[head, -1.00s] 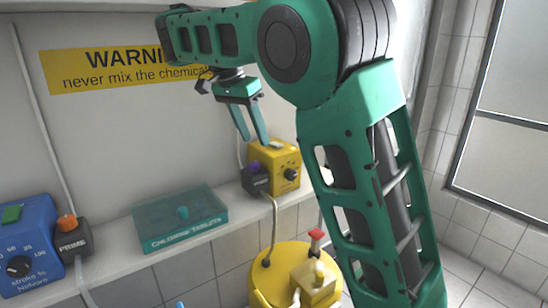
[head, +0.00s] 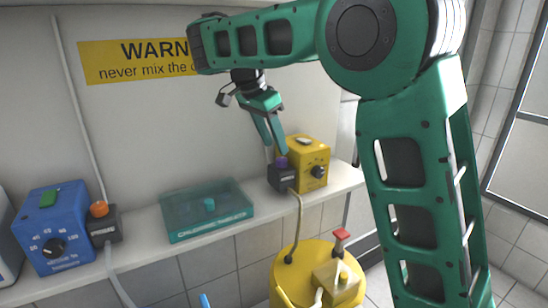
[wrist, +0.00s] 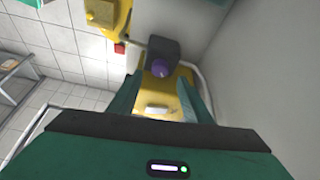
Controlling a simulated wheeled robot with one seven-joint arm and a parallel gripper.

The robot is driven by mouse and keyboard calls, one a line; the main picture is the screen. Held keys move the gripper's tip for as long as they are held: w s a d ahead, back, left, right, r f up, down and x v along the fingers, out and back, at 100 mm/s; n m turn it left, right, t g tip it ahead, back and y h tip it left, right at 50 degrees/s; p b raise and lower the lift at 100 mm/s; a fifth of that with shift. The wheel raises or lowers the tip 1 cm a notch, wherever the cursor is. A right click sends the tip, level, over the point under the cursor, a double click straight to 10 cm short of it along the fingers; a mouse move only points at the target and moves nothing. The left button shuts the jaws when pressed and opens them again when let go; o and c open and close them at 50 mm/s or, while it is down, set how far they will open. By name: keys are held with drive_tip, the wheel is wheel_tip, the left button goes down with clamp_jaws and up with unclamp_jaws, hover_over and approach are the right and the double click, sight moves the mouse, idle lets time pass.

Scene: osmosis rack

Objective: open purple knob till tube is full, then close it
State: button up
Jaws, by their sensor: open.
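The purple knob (head: 281,161) sits on top of a small black block (head: 283,178) beside a yellow pump box (head: 310,160) on the shelf. In the wrist view the purple knob (wrist: 161,69) shows ahead, between and a little beyond the finger tips. My gripper (head: 274,150) is open, pointing down, with its fingertips close above the knob; I cannot tell if they touch it. A beige tube (head: 299,215) runs from the block down toward the yellow tank. The tube's fill level cannot be read.
A yellow tank (head: 290,265) with a red valve stands below. The wall is close behind the gripper.

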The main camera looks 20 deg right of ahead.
sight(281, 159)
drive_tip(key=shift+x, duration=2.7)
